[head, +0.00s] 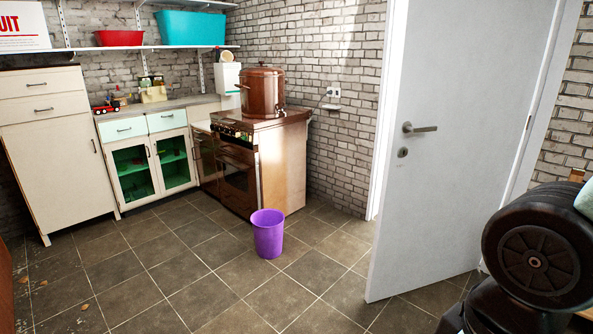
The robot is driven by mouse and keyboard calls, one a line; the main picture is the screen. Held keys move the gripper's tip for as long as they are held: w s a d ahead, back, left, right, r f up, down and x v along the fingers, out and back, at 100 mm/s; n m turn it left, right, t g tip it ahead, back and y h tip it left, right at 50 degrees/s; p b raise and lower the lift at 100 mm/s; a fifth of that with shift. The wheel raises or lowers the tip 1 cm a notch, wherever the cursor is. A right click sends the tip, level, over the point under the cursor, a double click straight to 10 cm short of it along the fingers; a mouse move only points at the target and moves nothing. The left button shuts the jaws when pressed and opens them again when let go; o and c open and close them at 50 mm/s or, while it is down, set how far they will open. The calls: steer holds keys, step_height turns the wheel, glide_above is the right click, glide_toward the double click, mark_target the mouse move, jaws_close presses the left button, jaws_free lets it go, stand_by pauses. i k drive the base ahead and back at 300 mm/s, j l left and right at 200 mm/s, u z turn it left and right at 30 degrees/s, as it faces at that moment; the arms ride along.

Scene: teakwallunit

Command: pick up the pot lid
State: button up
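A large copper-brown pot (262,95) stands upright on top of the stove (240,160) against the brick wall. Its lid (262,70) sits on top of the pot, in the same brownish metal, with a small knob at the centre. The pot has a side handle and what looks like a small tap on its right. My gripper is not in view, so its state and its distance from the lid do not show.
A purple bin (267,233) stands on the tiled floor before the stove. An open white door (455,140) is at the right, with a dark round object (535,250) in front. Cabinets (150,160) line the left. Floor in the middle is mostly clear.

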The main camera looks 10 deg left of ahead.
mark_target(256, 72)
steer(key=i+j+u, duration=0.3)
steer(key=i+u, duration=0.15)
steer(key=i, duration=0.2)
steer(key=i+j+u, duration=0.1)
steer(key=i+u, duration=0.35)
steer(key=i, duration=0.25)
steer(key=i+z, duration=0.1)
steer(key=i, duration=0.45)
steer(key=i+j+z, duration=0.1)
steer(key=i, duration=0.4)
steer(key=i+j+z, duration=0.1)
steer(key=i, duration=0.45)
steer(key=i+j+z, duration=0.1)
steer(key=i, duration=0.4)
steer(key=i+j+z, duration=0.15)
steer(key=i+j, duration=0.25)
steer(key=i+j+u, duration=0.55)
steer(key=j+u, duration=0.2)
steer(key=j, duration=0.15)
steer(key=i+j+u, duration=0.5)
steer(key=i, duration=0.3)
steer(key=i+j+u, duration=0.1)
steer(key=i, duration=0.35)
steer(key=i+l+z, duration=0.1)
steer(key=i+z, duration=0.25)
steer(key=z, duration=0.15)
steer(key=i+z, duration=0.45)
steer(key=i+j+z, duration=0.2)
steer(key=z, duration=0.3)
steer(key=i, duration=0.05)
